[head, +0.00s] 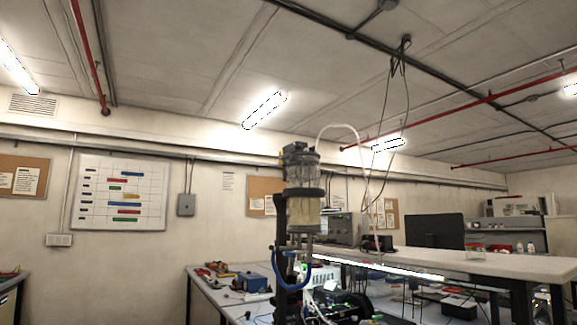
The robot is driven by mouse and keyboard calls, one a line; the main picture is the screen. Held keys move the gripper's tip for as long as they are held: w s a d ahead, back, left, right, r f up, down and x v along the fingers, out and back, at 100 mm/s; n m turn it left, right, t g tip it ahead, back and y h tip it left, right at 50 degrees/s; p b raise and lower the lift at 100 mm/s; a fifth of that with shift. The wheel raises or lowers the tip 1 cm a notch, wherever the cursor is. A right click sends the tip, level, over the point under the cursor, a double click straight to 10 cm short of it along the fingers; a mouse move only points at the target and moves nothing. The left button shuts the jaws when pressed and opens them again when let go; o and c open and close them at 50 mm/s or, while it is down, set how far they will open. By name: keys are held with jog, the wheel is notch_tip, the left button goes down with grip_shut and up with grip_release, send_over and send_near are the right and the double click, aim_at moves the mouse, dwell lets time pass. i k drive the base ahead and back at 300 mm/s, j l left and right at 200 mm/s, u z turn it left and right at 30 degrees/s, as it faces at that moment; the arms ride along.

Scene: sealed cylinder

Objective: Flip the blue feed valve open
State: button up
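A clear cylinder (305,212) with a dark upper part and a yellowish lower part stands upright near the middle of the head view. Black bands and a dark column (281,225) hold it. A blue curved part (296,287) hangs below the cylinder; it looks like a bent tube, and I cannot make out a separate blue valve handle or its position. A pale hose (345,127) arches from the cylinder's top to the right. I cannot see my gripper in this view.
A workbench (203,287) with tools and a blue box (251,282) stands behind to the left. Cables hang from the ceiling.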

aim_at(286, 254)
jog(key=i+j, duration=1)
